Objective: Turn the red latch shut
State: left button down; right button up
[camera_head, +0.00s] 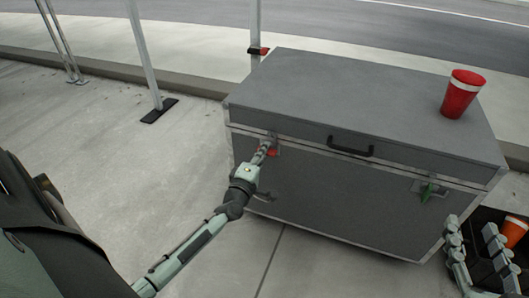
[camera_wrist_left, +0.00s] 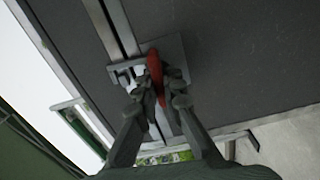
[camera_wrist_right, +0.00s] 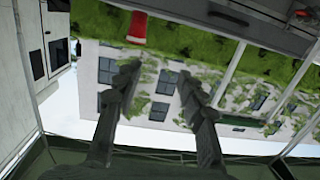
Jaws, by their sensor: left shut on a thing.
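The red latch (camera_head: 272,151) is on the left part of the front face of a grey case (camera_head: 340,195), near the lid seam. In the left wrist view the red latch (camera_wrist_left: 155,66) stands between the fingers of my left gripper (camera_wrist_left: 156,88). My left gripper (camera_head: 265,151) is shut on it and hides part of it in the head view. My right gripper (camera_wrist_right: 159,70) is open and empty, with its fingers apart. It also shows at the lower right of the head view, to the right of the case.
A green latch (camera_head: 427,191) is on the right part of the case front, and a black handle (camera_head: 350,147) is between the latches. A red cup with a white band (camera_head: 462,93) stands on the lid. An orange object (camera_head: 514,230) is at the right edge. Pavement left of the case is mostly clear.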

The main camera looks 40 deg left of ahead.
pick_arm(q)
jog(key=shift+f+n, duration=0.1)
jog(key=shift+n, duration=0.5)
pick_arm(e)
jog(key=shift+s+a+r+t+y, duration=0.15)
jog(key=shift+a+r+t, duration=0.1)
jog(key=shift+r, duration=0.3)
jog(key=shift+w+a+r+t+y, duration=0.15)
jog(key=shift+a+r+t, duration=0.1)
jog(key=shift+r, duration=0.25)
jog(key=shift+s, duration=0.1)
pick_arm(q)
jog(key=c, duration=1.6)
grip_release()
jog(key=shift+c, duration=0.2)
pick_arm(e)
jog(key=shift+d, duration=0.1)
pick_arm(q)
jog(key=v, duration=1.2)
jog(key=shift+a, duration=0.15)
